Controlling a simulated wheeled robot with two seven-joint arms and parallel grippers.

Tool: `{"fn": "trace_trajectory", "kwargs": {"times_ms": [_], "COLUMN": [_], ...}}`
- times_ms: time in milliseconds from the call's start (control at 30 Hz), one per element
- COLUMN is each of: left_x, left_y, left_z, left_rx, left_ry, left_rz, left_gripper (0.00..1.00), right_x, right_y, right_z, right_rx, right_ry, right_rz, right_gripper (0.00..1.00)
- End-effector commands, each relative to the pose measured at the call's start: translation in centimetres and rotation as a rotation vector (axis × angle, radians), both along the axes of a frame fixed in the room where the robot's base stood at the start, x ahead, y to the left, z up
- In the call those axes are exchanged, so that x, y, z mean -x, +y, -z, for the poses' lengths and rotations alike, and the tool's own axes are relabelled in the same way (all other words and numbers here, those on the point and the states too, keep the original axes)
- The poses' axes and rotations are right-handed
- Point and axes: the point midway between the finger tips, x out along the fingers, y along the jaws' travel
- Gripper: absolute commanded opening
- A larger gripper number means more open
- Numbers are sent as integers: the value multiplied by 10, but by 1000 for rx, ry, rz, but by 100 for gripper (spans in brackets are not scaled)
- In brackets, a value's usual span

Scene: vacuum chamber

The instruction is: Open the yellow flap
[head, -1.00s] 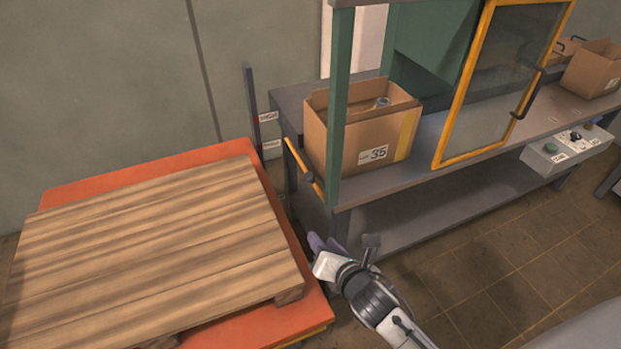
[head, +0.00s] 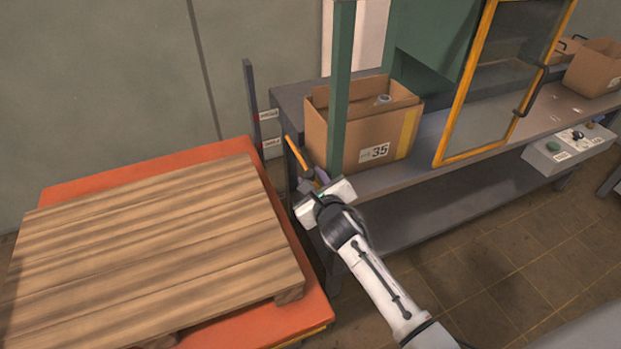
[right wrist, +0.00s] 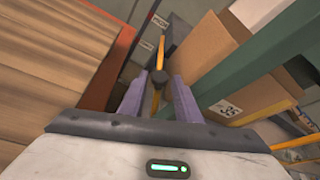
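The yellow flap (head: 298,155) shows in the head view as a narrow yellow strip, seen nearly edge-on, at the left end of the grey bench beside the cardboard box marked 35. In the right wrist view the yellow strip (right wrist: 157,100) runs between my fingers, with a dark round knob (right wrist: 158,77) on it. My right gripper (head: 314,181) is at the flap's near end, its purple fingers apart on either side of the knob. Whether they touch it I cannot tell. In the head view my gripper partly hides the flap's lower end. My left gripper is not in view.
The cardboard box (head: 372,155) stands on the bench behind a green post (head: 340,100). A yellow-framed window (head: 492,85) is at right. A wooden pallet (head: 150,245) on an orange platform (head: 318,310) stands left, close to the bench. Floor is clear at right front.

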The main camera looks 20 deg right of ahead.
Motion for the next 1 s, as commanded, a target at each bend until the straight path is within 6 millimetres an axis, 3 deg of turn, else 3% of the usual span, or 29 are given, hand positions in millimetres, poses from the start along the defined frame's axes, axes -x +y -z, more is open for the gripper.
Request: {"fn": "trace_trajectory", "kwargs": {"times_ms": [200,500,567,700,1000], "left_x": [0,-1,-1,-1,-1], "left_y": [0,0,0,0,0], "left_z": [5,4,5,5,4], "left_rx": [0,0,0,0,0], "left_ry": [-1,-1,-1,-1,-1], "left_rz": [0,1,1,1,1], "left_gripper": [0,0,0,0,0], "right_x": [-18,-20,-20,-20,-19], "right_y": [-2,-3,-3,-3,-1], "right_z": [7,7,8,8,8], "right_rx": [-1,-1,-1,-1,14], "right_ry": [0,0,0,0,1], "right_rz": [0,0,0,0,-1], "right_gripper": [30,30,24,0,0]}}
